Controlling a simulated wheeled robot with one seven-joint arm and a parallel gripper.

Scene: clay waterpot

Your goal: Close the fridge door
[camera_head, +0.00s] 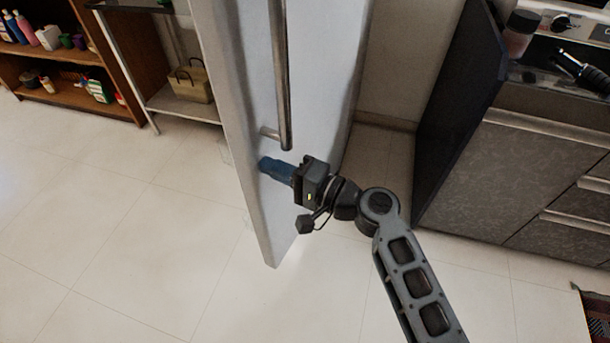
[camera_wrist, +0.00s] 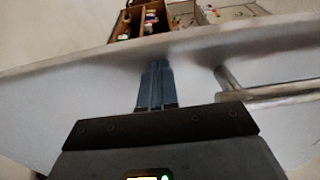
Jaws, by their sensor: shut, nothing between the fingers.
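The fridge door (camera_head: 322,60) is a tall pale panel in the middle of the head view, standing out into the room with its lower corner over the floor. A long metal handle (camera_head: 281,75) runs down its face. My gripper (camera_head: 264,164) has blue fingers, shut and empty, at the door face just below the handle's lower end. In the wrist view the fingers (camera_wrist: 158,66) point at the pale door (camera_wrist: 60,100) close to its edge, with the handle (camera_wrist: 275,92) to their right. I cannot tell whether they touch it. The fridge body is not clearly visible.
A dark-sided kitchen counter (camera_head: 462,90) with drawers stands at the right. A wooden shelf (camera_head: 75,60) with bottles and a metal rack holding a basket (camera_head: 190,82) stand at the back left. The tiled floor (camera_head: 120,220) left of the door is clear.

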